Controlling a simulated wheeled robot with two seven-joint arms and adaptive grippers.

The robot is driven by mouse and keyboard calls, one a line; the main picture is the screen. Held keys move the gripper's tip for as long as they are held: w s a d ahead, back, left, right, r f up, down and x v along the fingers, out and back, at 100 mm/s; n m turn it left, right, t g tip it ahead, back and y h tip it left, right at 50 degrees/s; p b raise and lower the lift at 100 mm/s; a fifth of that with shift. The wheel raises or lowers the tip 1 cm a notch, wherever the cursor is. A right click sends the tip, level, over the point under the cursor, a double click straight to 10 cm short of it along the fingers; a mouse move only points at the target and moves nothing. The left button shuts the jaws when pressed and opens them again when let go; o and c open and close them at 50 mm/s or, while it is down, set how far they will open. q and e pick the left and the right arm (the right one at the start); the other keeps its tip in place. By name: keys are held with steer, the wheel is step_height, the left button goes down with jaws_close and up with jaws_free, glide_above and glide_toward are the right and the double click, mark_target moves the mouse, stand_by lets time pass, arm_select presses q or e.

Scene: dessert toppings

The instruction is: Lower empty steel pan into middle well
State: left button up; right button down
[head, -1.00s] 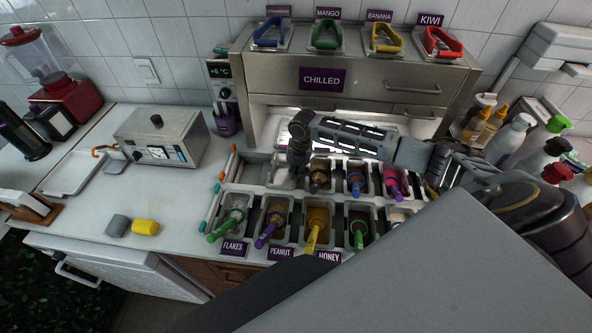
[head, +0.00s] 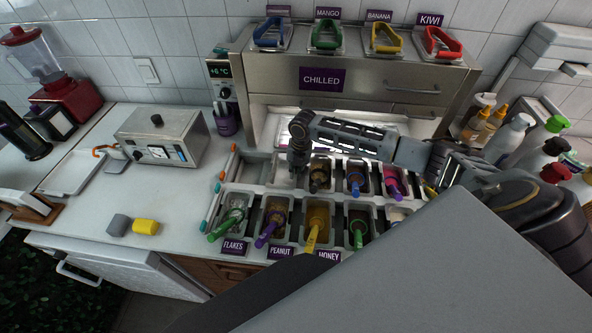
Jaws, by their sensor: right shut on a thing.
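My right gripper (head: 297,174) reaches in from the right and points down over the back row of the topping rail. It is shut on the steel pan (head: 283,175), whose pale surface shows beside the fingers. The pan is at a back-row well, between the bare grey section (head: 256,168) on the left and a topping pan with a dark scoop (head: 319,174) on the right. The gripper and arm hide part of the pan, so I cannot tell how deep it sits. My left gripper is not in view.
Front-row pans hold scoops with green (head: 221,230), purple (head: 267,235) and yellow (head: 312,238) handles. The chilled cabinet (head: 360,85) stands close behind the rail. Bottles (head: 512,138) stand at right.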

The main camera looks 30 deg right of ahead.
stand_by(0.3)
steer(key=c, duration=1.4)
jaws_free()
steer(key=shift+c, duration=0.2)
steer(key=o, duration=0.4)
steer(key=shift+r+p, duration=0.1)
steer(key=shift+p, duration=0.2)
step_height(320, 180, up, 8)
steer(key=p, duration=0.6)
